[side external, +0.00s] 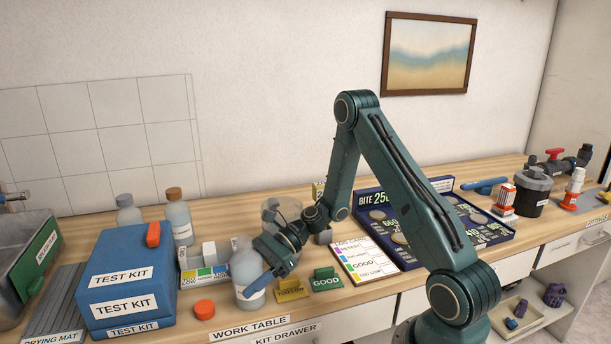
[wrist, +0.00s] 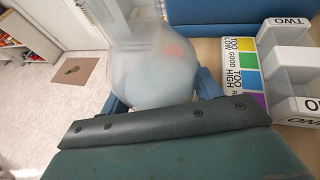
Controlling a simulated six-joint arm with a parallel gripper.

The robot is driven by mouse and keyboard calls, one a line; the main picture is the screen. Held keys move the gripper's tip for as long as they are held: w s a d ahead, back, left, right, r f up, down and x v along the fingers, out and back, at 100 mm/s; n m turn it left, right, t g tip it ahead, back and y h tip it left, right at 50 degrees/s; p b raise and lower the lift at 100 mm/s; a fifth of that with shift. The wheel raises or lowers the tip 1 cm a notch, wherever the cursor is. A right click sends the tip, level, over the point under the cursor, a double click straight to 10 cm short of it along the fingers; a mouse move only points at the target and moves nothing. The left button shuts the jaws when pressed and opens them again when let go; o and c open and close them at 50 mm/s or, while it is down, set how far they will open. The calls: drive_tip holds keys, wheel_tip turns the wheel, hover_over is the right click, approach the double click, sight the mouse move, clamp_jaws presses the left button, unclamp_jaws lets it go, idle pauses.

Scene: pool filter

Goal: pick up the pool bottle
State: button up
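A pale, translucent bottle (side external: 248,270) with a label low on its body stands about upright near the table's front edge. It also shows large in the wrist view (wrist: 150,70). My gripper (side external: 262,272) is around its body, with the blue fingers on either side in the wrist view (wrist: 162,95). The fingers are very near the bottle's sides. I cannot tell whether they press on it. The near finger covers part of the bottle in the side view. An orange cap (side external: 204,309) lies on the table to the left.
A blue test kit box (side external: 125,275) stands to the left, with capped bottles (side external: 179,217) behind it. Yellow and green blocks (side external: 326,279) and a chart (side external: 364,260) lie to the right. The table's front edge is close.

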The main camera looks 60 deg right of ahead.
drive_tip(key=c, duration=0.6)
drive_tip(key=shift+r, duration=0.25)
wheel_tip(320, 180, up, 20)
drive_tip(key=shift+f, duration=0.2)
idle(0.7)
